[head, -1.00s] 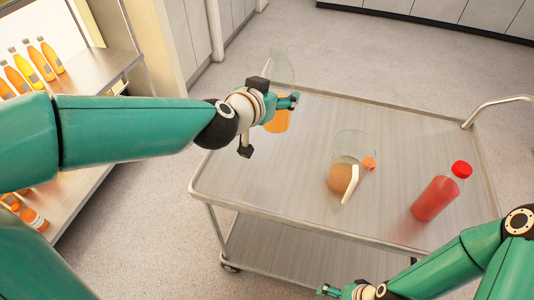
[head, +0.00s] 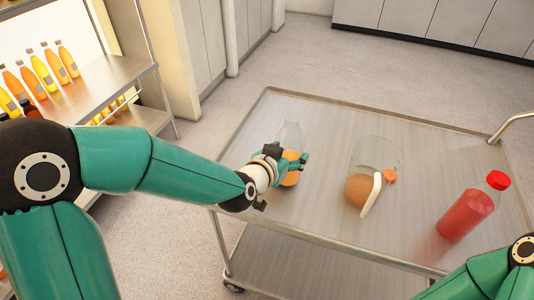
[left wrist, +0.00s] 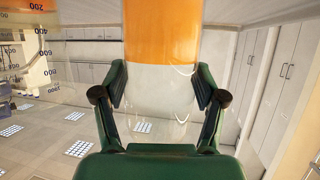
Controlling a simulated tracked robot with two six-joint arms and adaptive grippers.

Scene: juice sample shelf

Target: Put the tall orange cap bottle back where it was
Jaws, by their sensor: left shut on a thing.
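My left gripper (head: 298,163) is shut on a clear bottle (head: 291,132) with orange liquid in its lower part. The bottle is upright at the left side of the cart top; I cannot tell whether its base touches the surface. No cap shows on its top. In the left wrist view, which is upside down, the bottle (left wrist: 163,35) sits between the fingers. An orange cap (head: 389,177) lies beside the measuring jug (head: 362,185). My right gripper is out of view; only its arm shows at the lower right.
The jug holds some orange-brown liquid and has a pale handle. A red-capped bottle of red liquid (head: 467,215) stands at the cart's right. The metal cart (head: 330,236) has a raised rim. A shelf (head: 97,88) with several orange and yellow bottles stands at left.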

